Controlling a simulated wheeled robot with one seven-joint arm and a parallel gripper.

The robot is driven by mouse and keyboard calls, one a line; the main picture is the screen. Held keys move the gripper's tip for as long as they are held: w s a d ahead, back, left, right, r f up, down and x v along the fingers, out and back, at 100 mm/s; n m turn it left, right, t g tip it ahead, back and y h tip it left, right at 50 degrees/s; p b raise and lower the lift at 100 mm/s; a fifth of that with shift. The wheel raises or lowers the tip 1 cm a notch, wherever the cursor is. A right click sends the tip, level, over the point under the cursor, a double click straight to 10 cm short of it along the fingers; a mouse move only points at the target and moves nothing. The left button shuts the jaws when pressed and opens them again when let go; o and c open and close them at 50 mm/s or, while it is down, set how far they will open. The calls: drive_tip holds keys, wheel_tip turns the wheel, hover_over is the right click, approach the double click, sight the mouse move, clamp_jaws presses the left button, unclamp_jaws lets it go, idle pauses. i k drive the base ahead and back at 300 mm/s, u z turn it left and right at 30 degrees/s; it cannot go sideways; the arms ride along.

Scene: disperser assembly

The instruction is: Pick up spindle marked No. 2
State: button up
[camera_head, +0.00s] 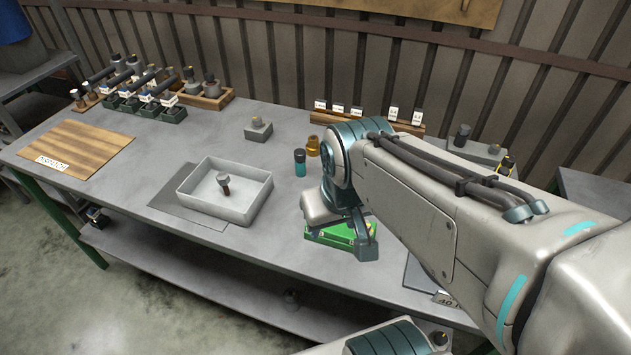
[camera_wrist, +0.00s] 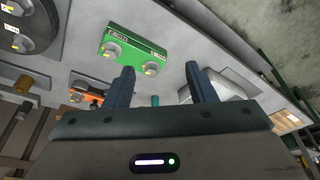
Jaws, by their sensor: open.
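My gripper (camera_head: 365,243) hangs over the near middle of the table, above a green block (camera_head: 328,235) that it partly hides. In the wrist view my gripper (camera_wrist: 160,72) has its two fingers apart with nothing between them. The green block (camera_wrist: 133,44) there lies beyond the fingertips and carries two round metal parts, a left one (camera_wrist: 112,50) and a right one (camera_wrist: 153,66), each with a yellow mark. Its small white labels are too blurred to read. I cannot tell which part, if any, is the spindle marked No. 2.
A grey tray (camera_head: 181,180) holding a small dark-and-metal part (camera_head: 224,183) stands left of my gripper. A teal-and-black cylinder (camera_head: 300,163) and a brass part (camera_head: 313,146) stand behind it. Several motor-like units fill the back left. A wooden board (camera_head: 100,150) lies at left.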

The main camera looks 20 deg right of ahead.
sight(85, 85)
drive_tip(key=u, duration=0.1)
drive_tip(key=k, duration=0.4)
drive_tip(key=u, duration=1.75)
drive_tip(key=i, duration=1.55)
drive_tip(key=u, duration=0.3)
drive_tip(key=i, duration=1.6)
drive_tip(key=z, duration=0.8)
drive_tip(key=i, duration=1.05)
drive_tip(key=z, duration=1.65)
drive_tip(key=i, duration=0.65)
drive_tip(key=z, duration=0.45)
